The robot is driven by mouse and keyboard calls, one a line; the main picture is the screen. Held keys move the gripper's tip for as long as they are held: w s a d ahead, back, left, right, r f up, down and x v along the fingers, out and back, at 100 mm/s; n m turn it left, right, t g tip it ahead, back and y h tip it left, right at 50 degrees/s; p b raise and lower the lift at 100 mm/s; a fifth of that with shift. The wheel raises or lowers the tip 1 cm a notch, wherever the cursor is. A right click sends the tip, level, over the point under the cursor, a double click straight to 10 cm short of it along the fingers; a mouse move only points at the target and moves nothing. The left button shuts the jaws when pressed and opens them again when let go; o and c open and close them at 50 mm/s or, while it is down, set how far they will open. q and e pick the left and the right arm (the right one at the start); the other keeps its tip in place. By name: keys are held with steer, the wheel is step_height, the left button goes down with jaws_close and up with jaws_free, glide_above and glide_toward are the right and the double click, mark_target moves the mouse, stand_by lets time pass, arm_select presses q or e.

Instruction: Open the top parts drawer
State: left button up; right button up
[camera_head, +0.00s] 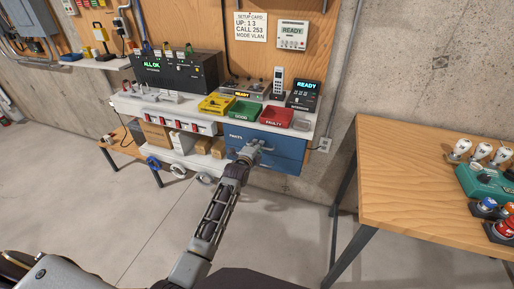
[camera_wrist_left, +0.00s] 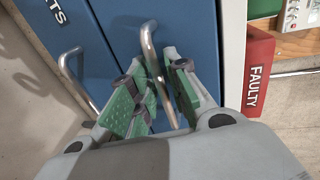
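The blue parts cabinet is under the bench in the head view, with a "PARTS" label (camera_head: 236,137) at its left. The wrist view is turned sideways, with up towards the right. There the top drawer (camera_wrist_left: 195,35) is the right-hand blue panel, and the lower drawer (camera_wrist_left: 95,60) is the left one, with its own bar handle (camera_wrist_left: 68,68). The top drawer looks closed. My left gripper (camera_wrist_left: 155,75) is at the top drawer's metal handle (camera_wrist_left: 148,42). Its green-padded fingers are on either side of the bar, apart, with small gaps. My right gripper is not in view.
Above the cabinet are a red "FAULTY" bin (camera_head: 276,116) and a green "GOOD" bin (camera_head: 244,111). A wooden table (camera_head: 420,190) stands at the right. The floor in front is clear.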

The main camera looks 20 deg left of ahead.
arm_select(q)
steer(key=shift+c, duration=1.8)
jaws_close()
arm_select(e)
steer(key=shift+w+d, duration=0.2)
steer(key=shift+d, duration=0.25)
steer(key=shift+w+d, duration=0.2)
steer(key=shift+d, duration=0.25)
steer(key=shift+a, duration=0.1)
